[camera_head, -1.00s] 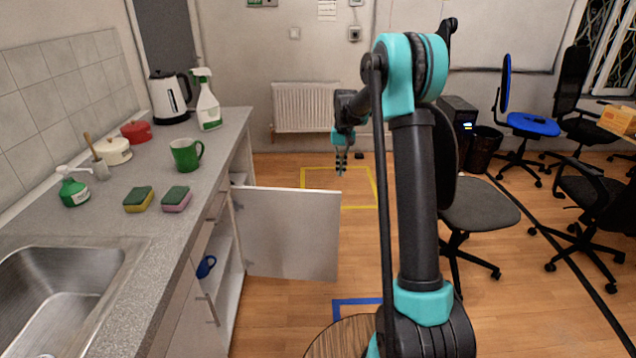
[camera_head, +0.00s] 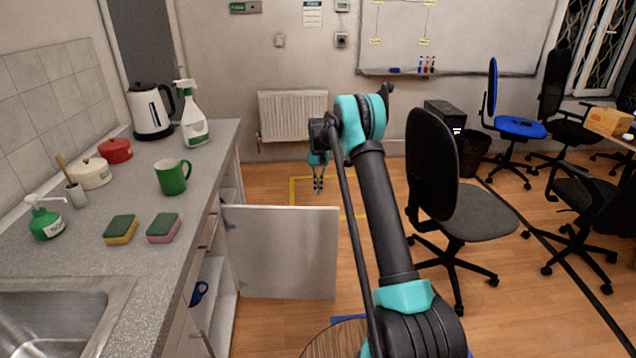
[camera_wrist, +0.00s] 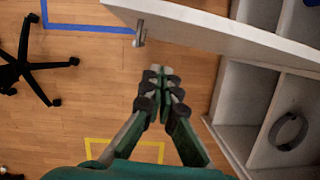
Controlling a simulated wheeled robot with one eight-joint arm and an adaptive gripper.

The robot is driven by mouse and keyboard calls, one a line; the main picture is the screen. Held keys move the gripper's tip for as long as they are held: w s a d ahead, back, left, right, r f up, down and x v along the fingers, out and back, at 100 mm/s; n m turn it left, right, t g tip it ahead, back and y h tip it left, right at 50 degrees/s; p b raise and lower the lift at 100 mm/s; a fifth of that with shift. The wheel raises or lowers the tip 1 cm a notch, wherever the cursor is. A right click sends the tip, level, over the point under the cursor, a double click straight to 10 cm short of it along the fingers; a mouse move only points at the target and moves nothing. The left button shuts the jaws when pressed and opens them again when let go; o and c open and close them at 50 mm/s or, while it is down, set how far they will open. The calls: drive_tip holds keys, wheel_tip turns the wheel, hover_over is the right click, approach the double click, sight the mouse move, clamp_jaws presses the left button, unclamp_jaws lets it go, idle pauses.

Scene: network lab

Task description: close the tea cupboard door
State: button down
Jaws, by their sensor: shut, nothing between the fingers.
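The white tea cupboard door (camera_head: 283,252) stands wide open, sticking out from the counter front into the room. The wrist view shows its edge (camera_wrist: 230,38) running across the top, with a metal handle (camera_wrist: 140,33) on its outer face. My gripper (camera_head: 318,190) is past the door on its far side in the head view, low over the floor and apart from it. In the wrist view my gripper (camera_wrist: 160,72) has its fingertips together with nothing between them. The open cupboard (camera_wrist: 265,110) shows white shelves at right.
The counter (camera_head: 120,268) holds a kettle, spray bottle, green mug and sponges. An office chair (camera_head: 460,213) stands right of my arm. Floor beyond the door is clear.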

drive_tip(key=s+f, duration=0.4)
drive_tip(key=s, duration=0.1)
drive_tip(key=shift+a+f, duration=0.25)
drive_tip(key=shift+a, duration=0.05)
drive_tip(key=shift+s, duration=0.1)
